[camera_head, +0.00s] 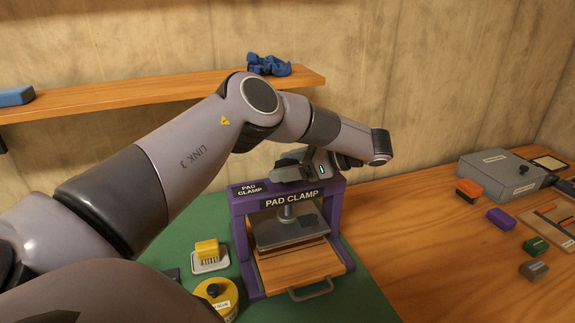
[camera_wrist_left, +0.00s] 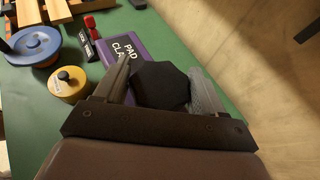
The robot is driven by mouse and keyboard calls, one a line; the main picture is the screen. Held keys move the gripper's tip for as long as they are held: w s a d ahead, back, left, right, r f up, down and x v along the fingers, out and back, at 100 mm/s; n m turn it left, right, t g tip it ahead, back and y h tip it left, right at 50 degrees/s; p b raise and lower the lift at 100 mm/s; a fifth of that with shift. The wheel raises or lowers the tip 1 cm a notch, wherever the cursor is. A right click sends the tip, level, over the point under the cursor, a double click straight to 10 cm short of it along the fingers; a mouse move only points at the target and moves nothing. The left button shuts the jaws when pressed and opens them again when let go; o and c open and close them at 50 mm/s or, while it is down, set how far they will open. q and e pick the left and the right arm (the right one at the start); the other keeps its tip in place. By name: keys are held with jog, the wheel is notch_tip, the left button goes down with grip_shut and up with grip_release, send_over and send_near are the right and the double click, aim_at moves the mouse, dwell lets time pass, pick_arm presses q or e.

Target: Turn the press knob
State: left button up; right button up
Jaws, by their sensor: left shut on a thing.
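The press is a purple frame labelled PAD CLAMP (camera_head: 237,230) on the green mat in the head view. A screw runs down from its top bar to a grey plate above a wooden drawer board with a metal handle. My left gripper (camera_head: 296,176) is over the top of the press. In the left wrist view its fingers are shut on the black, many-sided press knob (camera_wrist_left: 160,86), one on each side. In the head view the knob is hidden behind my gripper. My right gripper is not in view.
A yellow round tin (camera_head: 214,293) and a yellow brush on a small tray (camera_head: 209,259) stand left of the press. A grey box (camera_head: 499,176) and several coloured blocks lie at right. A wooden shelf (camera_head: 130,97) runs along the wall behind my arm.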

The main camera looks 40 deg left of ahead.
pick_arm(q)
jog(key=shift+s+f+n+g+h, duration=0.1)
jog(key=shift+f+n+g+h, duration=0.1)
jog(key=shift+n+g+h, duration=0.35)
jog(key=o, duration=1)
jog(key=shift+r, duration=0.1)
